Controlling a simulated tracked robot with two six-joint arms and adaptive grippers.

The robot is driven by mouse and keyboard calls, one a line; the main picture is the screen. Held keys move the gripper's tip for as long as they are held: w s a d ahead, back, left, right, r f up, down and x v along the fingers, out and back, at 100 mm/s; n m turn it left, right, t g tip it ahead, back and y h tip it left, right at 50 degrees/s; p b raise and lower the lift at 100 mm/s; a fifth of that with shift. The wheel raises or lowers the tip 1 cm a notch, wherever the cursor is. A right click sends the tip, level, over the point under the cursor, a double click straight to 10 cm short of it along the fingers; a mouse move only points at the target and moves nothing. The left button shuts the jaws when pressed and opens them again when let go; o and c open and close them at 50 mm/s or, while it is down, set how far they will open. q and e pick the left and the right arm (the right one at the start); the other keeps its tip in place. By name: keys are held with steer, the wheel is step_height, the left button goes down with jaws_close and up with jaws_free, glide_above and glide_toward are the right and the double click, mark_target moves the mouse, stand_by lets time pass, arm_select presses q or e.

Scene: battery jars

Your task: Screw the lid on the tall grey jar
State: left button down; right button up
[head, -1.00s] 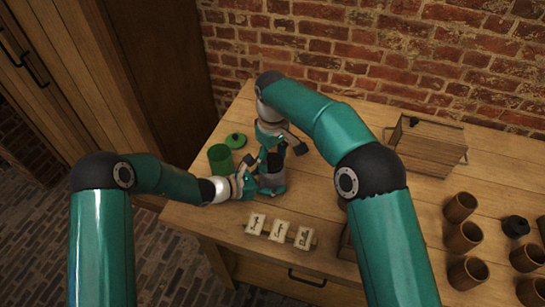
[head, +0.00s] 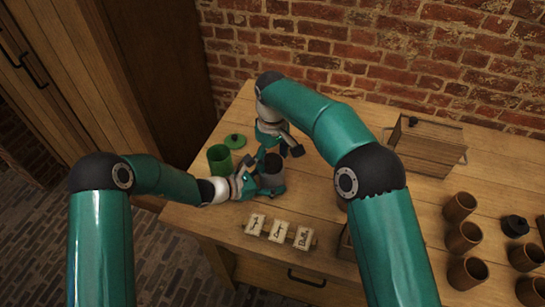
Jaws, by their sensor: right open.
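The tall grey jar (head: 273,178) stands upright near the left end of the table. Its top is a dark round area; I cannot tell whether this is a seated lid or the open mouth. My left gripper (head: 262,178) reaches in from the left with its fingers around the jar's side, and seems shut on it. My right gripper (head: 281,149) is open just above and behind the jar's top, its fingers spread and apparently empty. No separate grey lid shows on the table.
An open green jar (head: 220,159) and a green lid (head: 236,141) are close on the left. Letter tiles (head: 278,231) lie in front. A wooden box (head: 429,149), several brown cups (head: 463,238) and a black lidded item (head: 515,225) are to the right.

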arm_select(q)
steer(key=shift+d, duration=0.1)
arm_select(e)
steer(key=r, duration=0.3)
steer(key=shift+s+a+r, duration=0.1)
steer(key=shift+a+r, duration=0.05)
steer(key=shift+a, duration=0.15)
steer(key=shift+d+r, duration=0.1)
steer(key=shift+r, duration=0.5)
steer(key=shift+c, duration=0.3)
steer(key=shift+d+r+n, duration=0.1)
steer(key=shift+r+n, duration=0.55)
steer(key=shift+n, duration=0.55)
step_height(320, 180, up, 2)
steer(key=n, duration=0.4)
steer(key=shift+r, duration=0.1)
steer(key=shift+f, duration=4.05)
